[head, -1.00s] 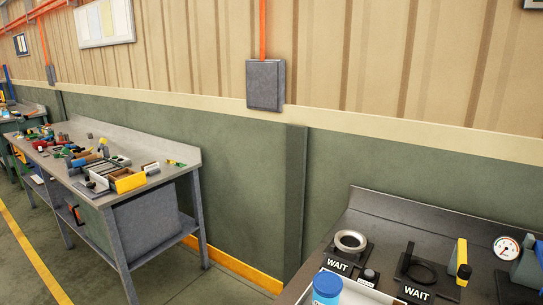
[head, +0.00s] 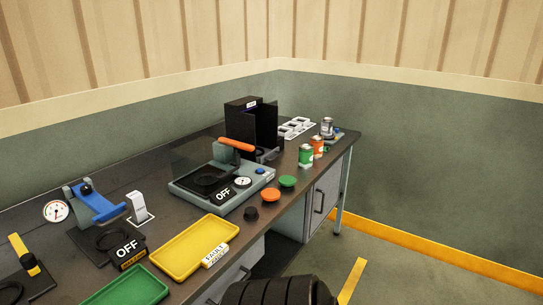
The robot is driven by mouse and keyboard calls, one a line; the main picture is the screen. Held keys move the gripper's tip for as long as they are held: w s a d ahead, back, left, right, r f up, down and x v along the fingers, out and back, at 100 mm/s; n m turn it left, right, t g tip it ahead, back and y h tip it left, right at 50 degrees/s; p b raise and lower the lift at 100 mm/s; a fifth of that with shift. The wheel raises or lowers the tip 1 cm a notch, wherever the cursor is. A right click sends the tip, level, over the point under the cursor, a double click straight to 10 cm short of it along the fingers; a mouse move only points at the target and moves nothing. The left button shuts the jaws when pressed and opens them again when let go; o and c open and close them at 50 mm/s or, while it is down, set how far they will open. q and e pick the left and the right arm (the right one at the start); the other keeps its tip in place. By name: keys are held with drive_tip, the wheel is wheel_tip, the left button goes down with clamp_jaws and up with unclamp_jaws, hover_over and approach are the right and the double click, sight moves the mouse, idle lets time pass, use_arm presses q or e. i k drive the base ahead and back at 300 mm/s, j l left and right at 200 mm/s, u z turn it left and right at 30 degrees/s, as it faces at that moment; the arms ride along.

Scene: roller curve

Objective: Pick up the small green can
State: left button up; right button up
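A small green can (head: 306,156) with a pale label stands upright on the workbench (head: 318,184), near its front edge towards the far right end. An orange can (head: 318,147) stands close behind it to the right. Neither of my grippers shows in the head view.
A green button (head: 287,181) and an orange button (head: 270,194) lie in front of the green can. A grey device with an orange handle (head: 236,145), a black box (head: 243,125), a yellow tray (head: 194,243) and a green tray (head: 125,287) share the bench. Open floor (head: 410,270) lies right.

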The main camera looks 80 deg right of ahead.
sight(307, 150)
drive_tip(key=k+z, duration=0.1)
drive_tip(key=z, duration=2.8)
drive_tip(key=i+l+u, duration=0.1)
drive_tip(key=i+l, duration=0.65)
drive_tip(key=i+l+u, duration=0.15)
drive_tip(key=i+l, duration=0.6)
drive_tip(key=l, duration=0.2)
